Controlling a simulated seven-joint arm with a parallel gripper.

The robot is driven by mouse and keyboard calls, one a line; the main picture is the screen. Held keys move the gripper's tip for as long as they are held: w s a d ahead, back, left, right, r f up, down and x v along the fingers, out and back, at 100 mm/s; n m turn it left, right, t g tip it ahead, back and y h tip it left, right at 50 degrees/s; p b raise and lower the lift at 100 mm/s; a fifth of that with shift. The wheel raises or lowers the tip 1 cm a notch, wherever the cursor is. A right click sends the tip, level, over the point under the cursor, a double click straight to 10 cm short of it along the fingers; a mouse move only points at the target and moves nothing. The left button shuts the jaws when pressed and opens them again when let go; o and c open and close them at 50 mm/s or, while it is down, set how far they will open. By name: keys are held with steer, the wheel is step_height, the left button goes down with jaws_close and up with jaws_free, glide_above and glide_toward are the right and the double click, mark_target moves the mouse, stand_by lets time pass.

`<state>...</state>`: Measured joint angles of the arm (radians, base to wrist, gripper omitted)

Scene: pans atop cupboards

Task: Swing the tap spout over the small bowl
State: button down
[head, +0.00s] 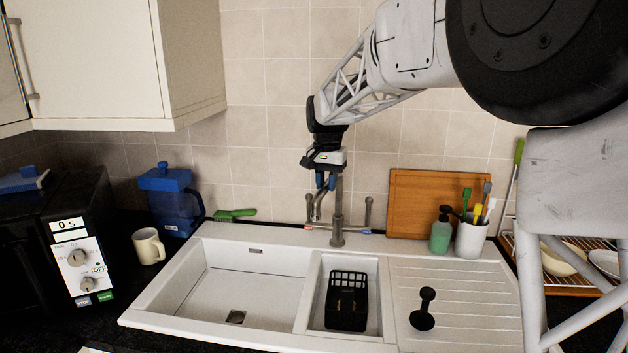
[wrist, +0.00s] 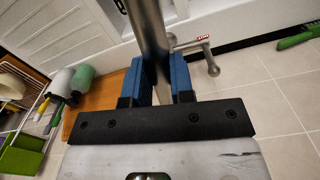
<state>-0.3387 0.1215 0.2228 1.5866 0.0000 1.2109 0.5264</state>
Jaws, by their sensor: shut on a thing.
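The metal tap (head: 338,225) stands at the back edge of the white sink, behind the small bowl (head: 350,262). The small bowl is the middle basin and holds a black caddy (head: 347,305). My gripper (head: 326,182) is at the upper part of the tap, its blue fingers shut on the spout. In the wrist view, the metal tube (wrist: 151,35) passes between the two blue fingers of my gripper (wrist: 159,75). The spout's outlet is hidden, so I cannot tell exactly where it points. A tap lever (head: 368,212) stands on the right.
The large basin (head: 215,295) is on the left. The ribbed drainer (head: 460,290) with a black plug (head: 424,310) is on the right. A green soap bottle (head: 440,235), white brush pot (head: 471,238) and wooden board (head: 415,200) stand behind. The tiled wall (head: 275,170) is close behind the tap.

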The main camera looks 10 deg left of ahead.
steer(key=shift+d+n, duration=2.1)
steer(key=shift+d, duration=0.5)
steer(key=c, duration=1)
jaws_free()
steer(key=shift+r, duration=0.1)
step_height(320, 180, up, 8)
steer(key=shift+f, duration=0.15)
